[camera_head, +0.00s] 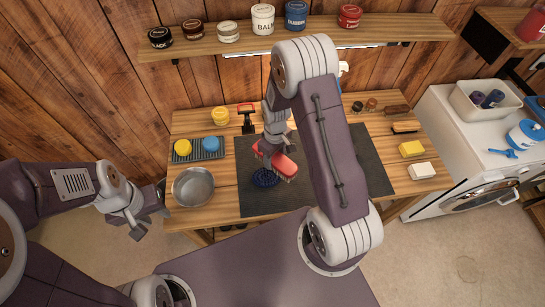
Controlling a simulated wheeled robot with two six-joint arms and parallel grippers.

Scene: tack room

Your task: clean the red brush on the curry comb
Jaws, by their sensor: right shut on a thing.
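The red brush (285,166) is held in my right gripper (268,153), which is shut on it. The brush is tilted above the dark mat, close to the dark blue curry comb (264,179). The comb lies on the mat, just below and left of the brush in the picture. I cannot tell whether the bristles touch the comb. My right arm hides part of the mat. My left gripper (150,223) is open and empty, off the table's front left corner, near the metal bowl.
The metal bowl (193,187) stands at the table's front left. A grey tray (181,157) with yellow and blue round items is behind it. A shelf of jars (300,33) hangs above. The mat (372,172) is clear at right.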

